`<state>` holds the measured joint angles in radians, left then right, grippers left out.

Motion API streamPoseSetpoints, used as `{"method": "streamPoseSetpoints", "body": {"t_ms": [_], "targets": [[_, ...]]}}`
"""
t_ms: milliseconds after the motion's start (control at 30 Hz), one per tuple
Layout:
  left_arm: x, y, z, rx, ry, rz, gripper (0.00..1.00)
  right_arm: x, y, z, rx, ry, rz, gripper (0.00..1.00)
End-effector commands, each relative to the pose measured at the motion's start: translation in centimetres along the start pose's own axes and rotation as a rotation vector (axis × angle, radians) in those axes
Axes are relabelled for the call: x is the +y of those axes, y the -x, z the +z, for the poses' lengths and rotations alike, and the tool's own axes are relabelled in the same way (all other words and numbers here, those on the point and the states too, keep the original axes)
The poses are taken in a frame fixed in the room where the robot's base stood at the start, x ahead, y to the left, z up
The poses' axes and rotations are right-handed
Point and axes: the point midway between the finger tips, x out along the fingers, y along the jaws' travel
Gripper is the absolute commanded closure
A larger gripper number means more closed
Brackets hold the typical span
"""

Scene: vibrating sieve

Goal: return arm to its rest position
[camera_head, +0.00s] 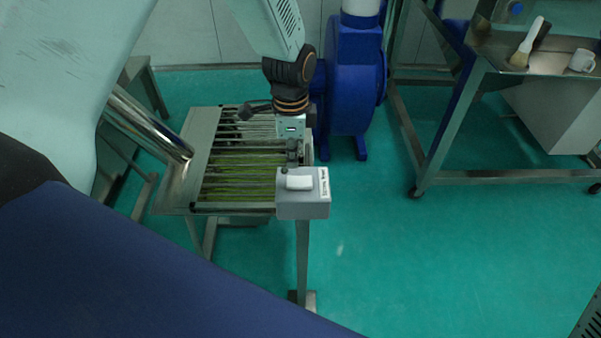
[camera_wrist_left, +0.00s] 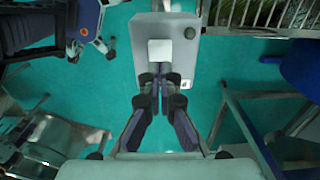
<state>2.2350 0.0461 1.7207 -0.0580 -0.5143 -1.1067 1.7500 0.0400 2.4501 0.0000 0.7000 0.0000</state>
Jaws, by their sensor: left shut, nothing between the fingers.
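My left gripper (camera_head: 291,158) hangs down at the end of its arm, just behind and above a grey control box (camera_head: 318,208) in the head view. Its two dark fingers are together and hold nothing; they also show closed in the left wrist view (camera_wrist_left: 159,88). The control box has a white rocker switch (camera_head: 299,183) on top. In the left wrist view the switch (camera_wrist_left: 160,52) lies just past the fingertips. I cannot tell whether the fingertips touch the box. My right gripper is not in view.
The sieve table (camera_head: 205,135), with green strips under its bars, adjoins the box. A blue blower (camera_head: 354,85) stands behind it. A wheeled metal table (camera_head: 550,66) at right carries a brush (camera_head: 526,45) and a white mug (camera_head: 582,60). The floor at front right is clear.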

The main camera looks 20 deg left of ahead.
Motion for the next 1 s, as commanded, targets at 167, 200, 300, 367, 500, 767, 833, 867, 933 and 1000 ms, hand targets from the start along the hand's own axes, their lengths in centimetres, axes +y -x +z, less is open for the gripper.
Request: {"method": "streamPoseSetpoints", "body": {"t_ms": [167, 200, 300, 367, 500, 767, 833, 867, 933, 1000], "targets": [[0.0, 1.6, 0.0, 0.000, 0.000, 0.000, 1.00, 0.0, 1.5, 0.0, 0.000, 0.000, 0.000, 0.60], [0.0, 1.8, 0.0, 0.000, 0.000, 0.000, 1.00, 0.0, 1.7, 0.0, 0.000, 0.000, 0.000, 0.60], [0.0, 1.9, 0.0, 0.000, 0.000, 0.000, 1.00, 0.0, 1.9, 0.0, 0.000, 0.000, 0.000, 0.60], [0.0, 1.9, 0.0, 0.000, 0.000, 0.000, 1.00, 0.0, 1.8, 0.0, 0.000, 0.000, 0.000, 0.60], [0.0, 1.8, 0.0, 0.000, 0.000, 0.000, 1.00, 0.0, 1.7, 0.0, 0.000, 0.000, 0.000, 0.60], [0.3, 1.4, 0.1, -0.001, 0.010, 0.003, 1.00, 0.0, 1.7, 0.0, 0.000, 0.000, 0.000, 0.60], [1.2, 0.0, 0.5, -0.001, 0.047, 0.009, 1.00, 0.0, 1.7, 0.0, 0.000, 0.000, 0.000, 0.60], [1.9, -0.8, 0.7, -0.001, 0.075, 0.012, 1.00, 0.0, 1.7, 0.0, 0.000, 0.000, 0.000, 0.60], [4.1, -3.5, 1.5, 0.000, 0.165, 0.019, 1.00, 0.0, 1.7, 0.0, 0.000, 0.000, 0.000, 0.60], [7.0, -6.4, 2.7, 0.001, 0.283, 0.025, 1.00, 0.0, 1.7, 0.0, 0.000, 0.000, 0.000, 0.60]]}}
